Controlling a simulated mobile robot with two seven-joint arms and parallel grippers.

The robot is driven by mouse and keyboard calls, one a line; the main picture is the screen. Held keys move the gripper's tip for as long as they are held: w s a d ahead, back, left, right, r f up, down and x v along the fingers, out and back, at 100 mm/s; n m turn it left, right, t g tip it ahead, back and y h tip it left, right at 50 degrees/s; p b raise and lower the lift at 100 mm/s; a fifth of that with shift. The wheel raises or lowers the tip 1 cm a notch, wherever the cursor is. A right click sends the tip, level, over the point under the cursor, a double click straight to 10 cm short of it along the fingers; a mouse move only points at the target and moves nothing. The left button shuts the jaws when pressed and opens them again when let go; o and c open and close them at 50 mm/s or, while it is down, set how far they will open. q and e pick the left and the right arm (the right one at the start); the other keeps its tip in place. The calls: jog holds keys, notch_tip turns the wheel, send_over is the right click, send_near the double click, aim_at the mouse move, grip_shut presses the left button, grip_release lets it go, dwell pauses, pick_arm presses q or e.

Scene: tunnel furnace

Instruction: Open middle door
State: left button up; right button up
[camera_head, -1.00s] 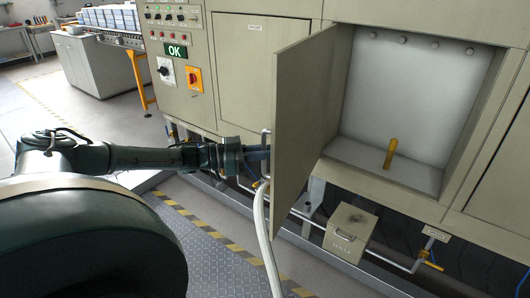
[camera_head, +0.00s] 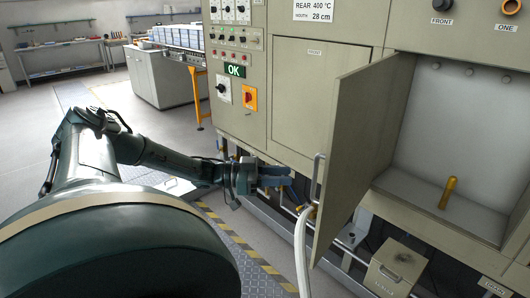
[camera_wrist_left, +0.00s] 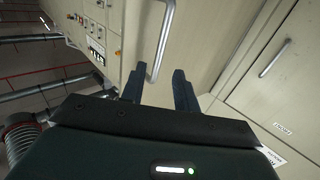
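The middle door (camera_head: 352,150) is a beige panel that stands swung open, showing the pale chamber (camera_head: 440,150) behind it. Its metal handle (camera_head: 316,180) is on the door's outer face near the free edge. My left gripper (camera_head: 288,184) is just left of the handle, with its blue fingers spread. In the left wrist view the fingers (camera_wrist_left: 160,90) are apart, and the handle (camera_wrist_left: 162,45) runs down toward the gap between them. The fingers do not close on it; whether one touches it I cannot tell. My right gripper is out of view.
A yellow peg (camera_head: 447,193) stands in the chamber. A small metal box (camera_head: 396,266) sits low under it. A white hose (camera_head: 301,250) hangs in front of the door's lower edge. The control panel (camera_head: 236,75) is at the left of the closed left door (camera_head: 312,100).

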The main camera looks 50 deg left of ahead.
pick_arm(q)
jog(key=shift+v, duration=2.2)
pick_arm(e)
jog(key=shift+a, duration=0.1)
pick_arm(q)
jog(key=d+f+n+g+y, duration=0.1)
jog(key=d+f+g+y, duration=0.15)
jog(key=d+f, duration=1.85)
jog(key=s+d+n+g+y, duration=0.1)
jog(key=s+d+g+y, duration=0.3)
jog(key=d, duration=1)
jog(key=s+a+r+n+g+y, duration=0.1)
jog(key=s+a+n+g+y, duration=0.1)
jog(key=s, duration=0.4)
jog(key=s+a+r+n+g+y, duration=0.1)
jog(key=s+a+r+g+y, duration=0.1)
jog(key=s, duration=0.3)
jog(key=w+d+f+t+h+p, duration=0.3)
jog(key=w+d+t, duration=0.2)
jog(key=d+t, duration=0.1)
jog(key=shift+w+d+f+m+t, duration=0.15)
jog(key=shift+w+f+m+t, duration=0.15)
jog(key=shift+w+t, duration=0.1)
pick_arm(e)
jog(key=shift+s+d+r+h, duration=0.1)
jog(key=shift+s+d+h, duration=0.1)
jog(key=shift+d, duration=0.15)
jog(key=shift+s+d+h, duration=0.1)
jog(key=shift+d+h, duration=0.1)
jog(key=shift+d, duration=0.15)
